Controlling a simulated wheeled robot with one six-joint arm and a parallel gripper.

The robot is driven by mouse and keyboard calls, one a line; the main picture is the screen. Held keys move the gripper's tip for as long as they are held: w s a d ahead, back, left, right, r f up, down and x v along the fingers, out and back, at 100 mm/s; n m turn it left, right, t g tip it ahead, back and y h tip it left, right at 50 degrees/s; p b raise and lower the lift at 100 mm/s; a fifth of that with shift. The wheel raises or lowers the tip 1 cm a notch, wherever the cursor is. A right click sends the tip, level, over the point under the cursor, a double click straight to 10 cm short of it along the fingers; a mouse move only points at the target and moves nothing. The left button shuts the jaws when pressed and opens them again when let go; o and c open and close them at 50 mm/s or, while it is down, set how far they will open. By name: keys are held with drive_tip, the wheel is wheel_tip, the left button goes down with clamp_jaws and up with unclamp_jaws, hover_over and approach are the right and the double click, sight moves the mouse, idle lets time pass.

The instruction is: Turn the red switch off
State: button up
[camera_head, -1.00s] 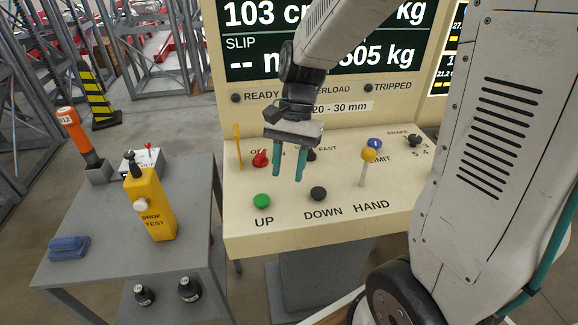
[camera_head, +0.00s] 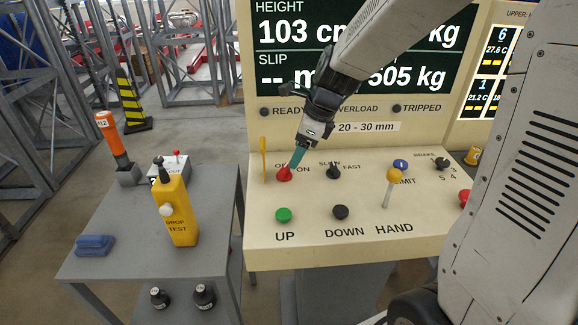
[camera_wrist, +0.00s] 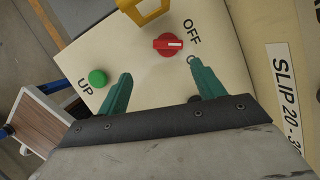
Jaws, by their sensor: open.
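The red switch (camera_head: 284,174) is a rotary knob on the cream console's sloped top, beside the OFF and ON labels. In the wrist view the red switch (camera_wrist: 167,44) shows a white pointer line, which points to the right, below the OFF label. My gripper (camera_head: 296,160) has teal fingers and is at the switch in the head view, partly covering the labels. In the wrist view my gripper (camera_wrist: 160,82) is open, its two fingers spread, with the knob beyond and between their tips. Contact with the knob cannot be told.
A green UP button (camera_head: 284,215), a black DOWN button (camera_head: 340,212) and a yellow-knobbed HAND lever (camera_head: 391,180) stand on the console. A yellow upright guard (camera_head: 264,158) is just left of the switch. A grey table (camera_head: 130,262) with a yellow pendant (camera_head: 175,212) stands left.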

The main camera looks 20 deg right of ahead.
sight(286, 168)
drive_tip(key=w+f+m, duration=0.1)
drive_tip(key=f, duration=0.1)
drive_tip(key=w+a+f+m, duration=0.1)
drive_tip(key=f, duration=0.1)
drive_tip(key=w+f, duration=0.1)
drive_tip(key=f, duration=0.2)
drive_tip(key=shift+w+a+m+t, duration=0.1)
drive_tip(key=shift+a+m+t, duration=0.2)
drive_tip(key=shift+a+m, duration=0.1)
drive_tip(key=c, duration=1)
